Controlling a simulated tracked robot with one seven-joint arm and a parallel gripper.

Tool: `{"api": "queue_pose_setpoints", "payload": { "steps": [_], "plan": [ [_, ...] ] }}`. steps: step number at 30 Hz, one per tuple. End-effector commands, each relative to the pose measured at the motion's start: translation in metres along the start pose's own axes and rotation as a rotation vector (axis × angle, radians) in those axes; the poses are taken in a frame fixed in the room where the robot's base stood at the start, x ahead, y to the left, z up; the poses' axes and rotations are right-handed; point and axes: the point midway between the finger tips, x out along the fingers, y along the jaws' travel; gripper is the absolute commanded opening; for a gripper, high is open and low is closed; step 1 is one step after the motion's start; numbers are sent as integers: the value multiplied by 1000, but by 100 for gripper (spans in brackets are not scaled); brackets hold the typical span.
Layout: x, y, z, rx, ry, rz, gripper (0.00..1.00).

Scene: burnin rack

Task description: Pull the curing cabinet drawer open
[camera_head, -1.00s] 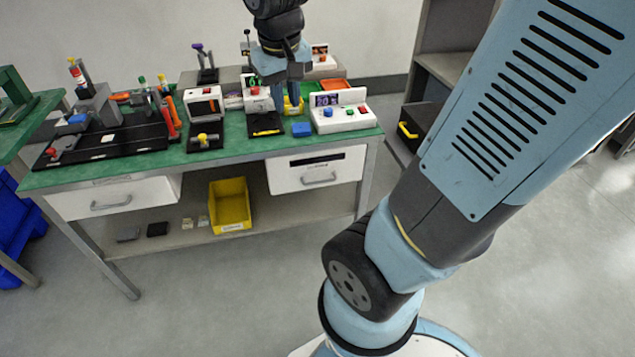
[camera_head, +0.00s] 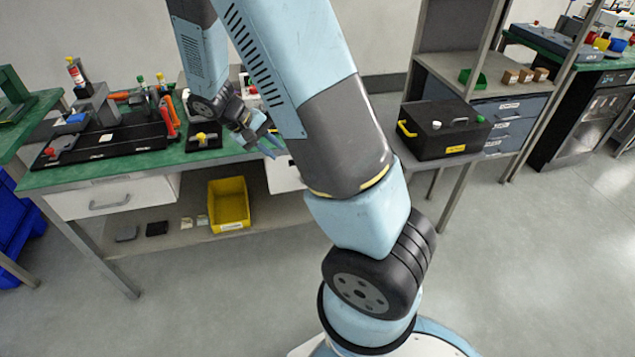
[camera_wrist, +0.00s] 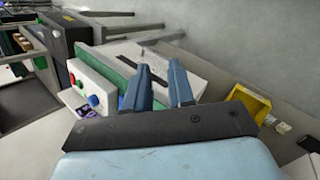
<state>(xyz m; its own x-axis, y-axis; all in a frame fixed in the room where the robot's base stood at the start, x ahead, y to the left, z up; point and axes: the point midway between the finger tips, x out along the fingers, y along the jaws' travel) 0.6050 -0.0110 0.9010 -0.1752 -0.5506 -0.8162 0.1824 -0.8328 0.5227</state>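A white drawer front (camera_head: 281,176) shows under the right part of the green bench; my arm hides most of it, including its handle. The wrist view shows a white front (camera_wrist: 190,62) with a dark slot, beyond my fingers. Another white drawer (camera_head: 118,195) with a grey bar handle is shut at the bench's left. I cannot tell from labels which is the curing cabinet drawer. My gripper (camera_head: 268,147) is at the bench's front edge, near the right drawer. In the wrist view my gripper (camera_wrist: 160,72) has its two fingers apart with nothing between them.
A yellow bin (camera_head: 229,204) stands on the lower shelf (camera_head: 180,238). A white control box (camera_wrist: 88,88) with coloured buttons is close to my fingers. A black case (camera_head: 445,130) with a yellow handle stands on the right shelf unit. The floor before the bench is clear.

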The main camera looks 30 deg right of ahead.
Motion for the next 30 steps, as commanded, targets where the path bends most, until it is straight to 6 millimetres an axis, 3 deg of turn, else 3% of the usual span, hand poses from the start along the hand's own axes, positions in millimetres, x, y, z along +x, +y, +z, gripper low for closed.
{"api": "queue_pose_setpoints", "payload": {
  "steps": [15,30],
  "plan": [
    [95,-50,-52,-140,-91,356,23],
    [175,-79,-87,-290,-88,710,23]
  ]
}}
